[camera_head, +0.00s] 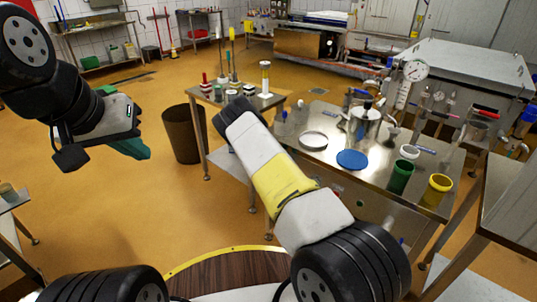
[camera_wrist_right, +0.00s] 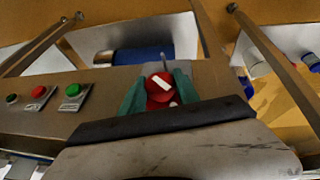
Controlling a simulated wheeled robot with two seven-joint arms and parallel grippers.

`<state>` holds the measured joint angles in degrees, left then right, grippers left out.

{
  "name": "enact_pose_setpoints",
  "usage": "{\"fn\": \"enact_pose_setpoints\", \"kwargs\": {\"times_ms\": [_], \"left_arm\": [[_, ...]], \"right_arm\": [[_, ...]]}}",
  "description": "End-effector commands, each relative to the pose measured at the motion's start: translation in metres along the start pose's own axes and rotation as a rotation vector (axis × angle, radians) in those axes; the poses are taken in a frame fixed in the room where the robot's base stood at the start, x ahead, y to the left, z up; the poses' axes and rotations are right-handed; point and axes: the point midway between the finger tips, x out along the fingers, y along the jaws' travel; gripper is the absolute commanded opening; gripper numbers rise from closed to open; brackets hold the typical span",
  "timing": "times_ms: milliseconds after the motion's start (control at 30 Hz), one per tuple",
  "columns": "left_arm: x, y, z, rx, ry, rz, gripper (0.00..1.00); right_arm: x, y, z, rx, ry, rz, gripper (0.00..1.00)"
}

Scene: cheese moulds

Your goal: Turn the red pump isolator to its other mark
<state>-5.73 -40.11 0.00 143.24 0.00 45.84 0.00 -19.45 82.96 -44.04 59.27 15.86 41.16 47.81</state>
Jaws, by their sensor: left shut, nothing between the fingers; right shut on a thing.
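The red pump isolator (camera_wrist_right: 152,98) is a round red knob with a white bar handle, on a metal panel in the right wrist view. The white bar lies tilted, running from upper left to lower right. My right gripper (camera_wrist_right: 158,90) has its green fingers on both sides of the knob and is shut on it. The marks around the knob cannot be made out. In the head view the isolator and right gripper are hidden. My left gripper (camera_head: 130,149) is shut and empty, raised above the floor at the left.
Green (camera_wrist_right: 73,90) and red (camera_wrist_right: 38,92) push buttons sit on the panel left of the knob. In the head view, a steel table (camera_head: 325,168) carries a blue lid (camera_head: 352,159), a green cup (camera_head: 400,178) and a yellow cup (camera_head: 436,190). A brown bin (camera_head: 181,135) stands on open floor.

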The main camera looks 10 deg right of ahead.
Motion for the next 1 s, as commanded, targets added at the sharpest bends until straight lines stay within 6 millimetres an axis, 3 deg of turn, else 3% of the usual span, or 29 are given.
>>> {"fn": "enact_pose_setpoints", "kwargs": {"times_ms": [233, 267, 367, 733, 1000], "left_arm": [[0.000, 0.000, 0.000, 0.000, 0.000, 0.000, 0.00], [0.000, 0.000, 0.000, 0.000, 0.000, 0.000, 0.00], [0.000, 0.000, 0.000, 0.000, 0.000, 0.000, 0.00], [0.000, 0.000, 0.000, 0.000, 0.000, 0.000, 0.00], [0.000, 0.000, 0.000, 0.000, 0.000, 0.000, 0.00]], "right_arm": [[0.000, -0.002, 0.000, -0.002, 0.003, -0.006, 0.00], [0.000, -0.002, 0.000, -0.002, 0.003, -0.006, 0.41], [0.000, -0.002, 0.000, -0.001, 0.002, -0.005, 0.59], [-0.005, -0.001, 0.000, 0.000, 0.001, -0.004, 0.59], [-0.050, -0.002, 0.000, -0.001, 0.001, -0.005, 0.59]]}}
